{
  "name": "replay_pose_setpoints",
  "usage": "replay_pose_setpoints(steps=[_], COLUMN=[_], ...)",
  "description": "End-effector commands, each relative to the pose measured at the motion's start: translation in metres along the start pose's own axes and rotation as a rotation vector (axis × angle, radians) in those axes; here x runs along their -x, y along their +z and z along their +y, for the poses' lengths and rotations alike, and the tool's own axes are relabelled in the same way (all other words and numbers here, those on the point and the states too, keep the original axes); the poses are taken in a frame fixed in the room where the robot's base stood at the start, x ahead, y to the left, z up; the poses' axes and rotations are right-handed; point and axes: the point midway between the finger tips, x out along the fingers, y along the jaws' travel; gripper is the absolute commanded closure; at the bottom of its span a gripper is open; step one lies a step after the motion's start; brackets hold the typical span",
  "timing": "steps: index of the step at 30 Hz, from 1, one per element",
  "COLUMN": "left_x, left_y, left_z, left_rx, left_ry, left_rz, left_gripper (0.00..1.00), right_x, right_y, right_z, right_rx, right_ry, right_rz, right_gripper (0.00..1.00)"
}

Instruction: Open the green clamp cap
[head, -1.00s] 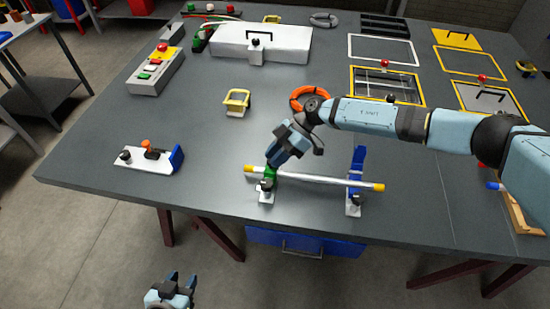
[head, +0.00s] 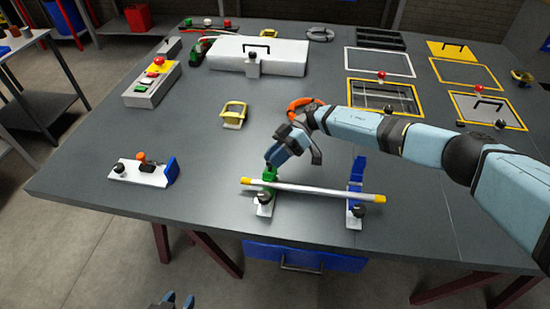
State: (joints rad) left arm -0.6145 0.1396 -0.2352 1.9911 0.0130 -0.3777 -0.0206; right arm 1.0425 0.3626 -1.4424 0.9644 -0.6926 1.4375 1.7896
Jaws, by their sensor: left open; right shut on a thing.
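The green clamp cap (head: 270,175) is at the left end of a white rod (head: 315,188) with yellow ends. It rises at the white left clamp base (head: 263,210). My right gripper (head: 271,164) reaches down from the upper right and is shut on the cap's upper part, partly hiding it. The blue clamp cap (head: 357,171) stands upright at the rod's right end, above its white base (head: 354,219). My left gripper (head: 177,301) is open and empty at the bottom edge, off the table's front, with only its fingertips in view.
A white fixture with a blue plate (head: 142,172) sits left on the table (head: 210,215). A button box (head: 150,86) stands at the back left. The table between is clear.

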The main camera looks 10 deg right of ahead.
Motion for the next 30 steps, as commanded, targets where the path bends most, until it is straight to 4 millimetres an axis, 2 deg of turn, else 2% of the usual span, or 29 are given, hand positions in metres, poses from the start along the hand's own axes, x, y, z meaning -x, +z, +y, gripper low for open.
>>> replay_pose_setpoints(steps=[7, 8, 10, 11, 19, 22, 26, 30], left_x=[0.001, 0.001, 0.001, 0.001, 0.001, -0.001, -0.004, -0.009], left_y=[-0.003, -0.003, -0.003, -0.003, -0.002, -0.001, 0.004, 0.012], left_z=[0.0, 0.0, 0.0, 0.0, 0.0, 0.0, 0.0, -0.001], left_rx=[0.0, 0.0, 0.0, 0.0, 0.0, 0.0, 0.0, 0.0], left_ry=[0.0, 0.0, 0.0, 0.0, 0.0, -0.001, -0.001, -0.001], left_rz=[0.005, 0.005, 0.005, 0.005, 0.005, 0.005, 0.004, 0.001], left_gripper=[0.57, 0.57, 0.57, 0.57, 0.57, 0.57, 0.57, 0.57], right_x=[0.001, 0.001, 0.001, 0.001, 0.001, 0.007, 0.027, 0.059], right_y=[0.0, 0.0, 0.0, 0.0, 0.0, 0.001, 0.002, 0.002], right_z=[0.0, 0.0, 0.0, 0.0, 0.0, 0.001, 0.001, 0.002], right_rx=[0.0, 0.0, 0.0, 0.0, 0.0, 0.0, -0.001, 0.001], right_ry=[0.001, 0.001, 0.001, 0.001, 0.001, 0.003, 0.005, 0.006], right_rz=[0.0, 0.0, 0.0, 0.0, -0.001, -0.001, 0.0, 0.001], right_gripper=[1.0, 0.69, 0.53, 0.5, 0.5, 0.5, 0.5, 0.5])
